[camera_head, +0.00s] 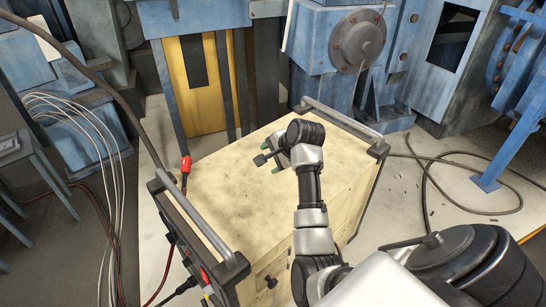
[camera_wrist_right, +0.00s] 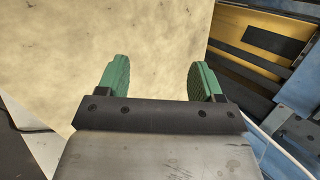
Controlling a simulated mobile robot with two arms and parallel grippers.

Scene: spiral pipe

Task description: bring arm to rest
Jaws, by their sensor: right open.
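My right arm reaches forward over a pale wooden-topped cabinet (camera_head: 230,195). Its gripper (camera_head: 268,165) is above the far part of the cabinet top and points to the left. In the right wrist view the two green finger pads (camera_wrist_right: 156,80) stand wide apart, with nothing between them. The pale, stained top (camera_wrist_right: 60,40) lies below and beyond the fingers. I cannot tell the exact gap between the fingers and the top. My left gripper shows in neither view.
The cabinet has a grey handle bar on its left (camera_head: 198,225) and another on its far right (camera_head: 345,120). A red-tipped cable (camera_head: 186,165) stands by its left side. Blue machines (camera_head: 345,40) stand behind. A black hose (camera_head: 470,208) lies on the floor at right. The cabinet top is bare.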

